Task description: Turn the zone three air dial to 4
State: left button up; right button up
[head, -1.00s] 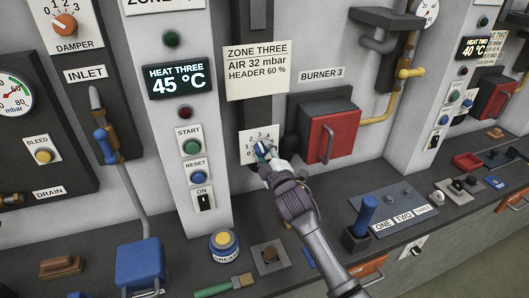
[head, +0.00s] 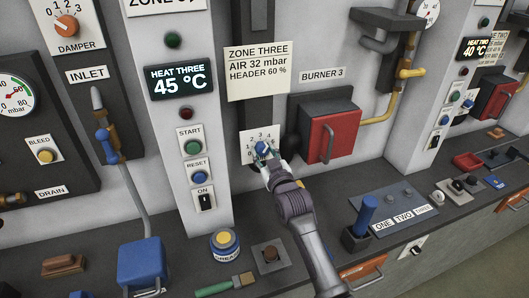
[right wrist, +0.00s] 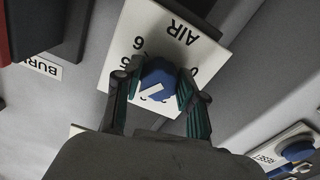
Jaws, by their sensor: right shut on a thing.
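The zone three air dial is a blue knob (head: 262,148) on a white plate (head: 247,152) with numbers around it, below the zone three notice. My right gripper (head: 266,154) reaches up to it from below. In the right wrist view the plate (right wrist: 128,47) appears upside down with "AIR", and the blue knob (right wrist: 158,83) sits between the two fingers. The right gripper (right wrist: 160,86) is shut on the knob, one finger on each side. A white mark shows on the knob; I cannot tell surely which number it points to. My left gripper is out of view.
The red burner 3 box (head: 333,134) stands out from the wall just right of the dial. A notice (head: 257,71) hangs above. Start, reset and on controls (head: 197,174) are left. The ledge below holds a grease tin (head: 224,243), a brush (head: 224,286) and a blue lever (head: 364,213).

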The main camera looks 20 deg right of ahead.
jog(key=shift+f+m, duration=0.1)
jog(key=shift+m, duration=0.5)
jog(key=o, duration=1.1)
jog(key=shift+o, duration=0.2)
jog(key=s, duration=1.2)
jog(key=shift+d, duration=0.2)
